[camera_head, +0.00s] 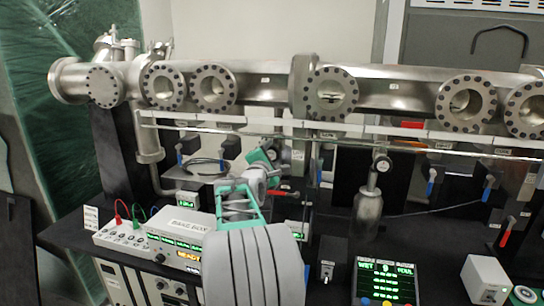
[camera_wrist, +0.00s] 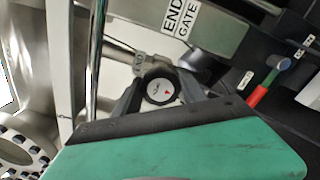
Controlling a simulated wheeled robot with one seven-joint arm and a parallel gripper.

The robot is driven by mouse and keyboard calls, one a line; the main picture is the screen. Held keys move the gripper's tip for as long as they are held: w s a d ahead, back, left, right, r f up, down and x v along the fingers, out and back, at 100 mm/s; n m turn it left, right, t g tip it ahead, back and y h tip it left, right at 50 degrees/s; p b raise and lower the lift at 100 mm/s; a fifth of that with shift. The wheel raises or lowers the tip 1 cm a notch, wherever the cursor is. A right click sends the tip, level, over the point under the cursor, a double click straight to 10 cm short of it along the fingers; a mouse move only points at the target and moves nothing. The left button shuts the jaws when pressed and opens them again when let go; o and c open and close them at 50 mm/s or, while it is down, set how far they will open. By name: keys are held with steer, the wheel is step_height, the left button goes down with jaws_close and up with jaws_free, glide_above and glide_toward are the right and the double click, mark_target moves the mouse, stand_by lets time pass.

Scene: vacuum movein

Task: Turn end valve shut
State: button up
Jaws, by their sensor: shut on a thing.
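The green body of my gripper fills the lower part of that view. In the head view my gripper (camera_head: 268,155) reaches in under the long steel pipe, at the rack's middle. The knob cannot be made out clearly there.
A steel manifold with round flanges (camera_head: 331,94) runs above my arm. A red-handled lever (camera_wrist: 262,92) stands right of the knob in the wrist view. A gauge on a metal cylinder (camera_head: 368,205), a control box (camera_head: 180,225) and a green-text display (camera_head: 385,283) stand around the arm.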

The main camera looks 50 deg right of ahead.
steer(key=m+b, duration=0.1)
steer(key=b, duration=0.1)
steer(key=m+b, duration=0.2)
steer(key=shift+f, duration=0.35)
steer(key=m+b, duration=0.5)
steer(key=shift+m+b, duration=0.35)
steer(key=shift+m, duration=0.05)
steer(key=m+b, duration=0.4)
steer(key=shift+m, duration=0.3)
steer(key=m+b, duration=0.3)
steer(key=m, duration=0.1)
steer(key=shift+r+m, duration=0.1)
steer(key=shift+m, duration=0.2)
steer(key=m+b, duration=0.2)
steer(key=m, duration=0.2)
steer(key=shift+r+b, duration=0.1)
steer(key=shift+b, duration=0.25)
steer(key=m+b, duration=0.2)
steer(key=m, duration=0.3)
steer(key=shift+w, duration=0.1)
steer(key=m+b, duration=0.2)
steer(key=m, duration=0.2)
steer(key=shift+r, duration=0.1)
steer(key=shift+r+m+b, duration=0.15)
steer(key=shift+m+b, duration=0.6)
steer(key=shift+m, duration=1.55)
